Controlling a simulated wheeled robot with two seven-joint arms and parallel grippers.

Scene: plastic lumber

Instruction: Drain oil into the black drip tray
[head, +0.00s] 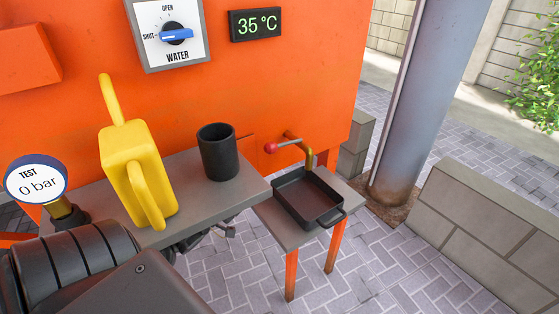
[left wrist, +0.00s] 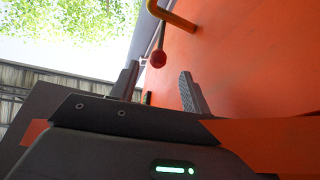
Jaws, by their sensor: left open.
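The black drip tray (head: 322,219) sits on a small grey stand with orange legs. A brass drain tap (head: 309,156) sticks out of the orange wall, its spout pointing down over the tray's back edge. Its lever ends in a red knob (head: 270,148) to the left of the spout. No oil stream shows. In the left wrist view my left gripper (left wrist: 159,72) is open and empty, with the red knob (left wrist: 157,59) ahead between its fingers, apparently not touching. In the head view its dark parts (head: 205,237) show partly under the shelf edge. My right gripper is out of view.
A grey shelf (head: 195,205) holds a yellow oil can (head: 138,175) and a dark cup (head: 218,153). A test gauge (head: 36,180) reads 0 bar. A water dial (head: 175,36) and a 35 °C display (head: 256,23) are above. A post (head: 420,100) and block wall (head: 480,240) stand right.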

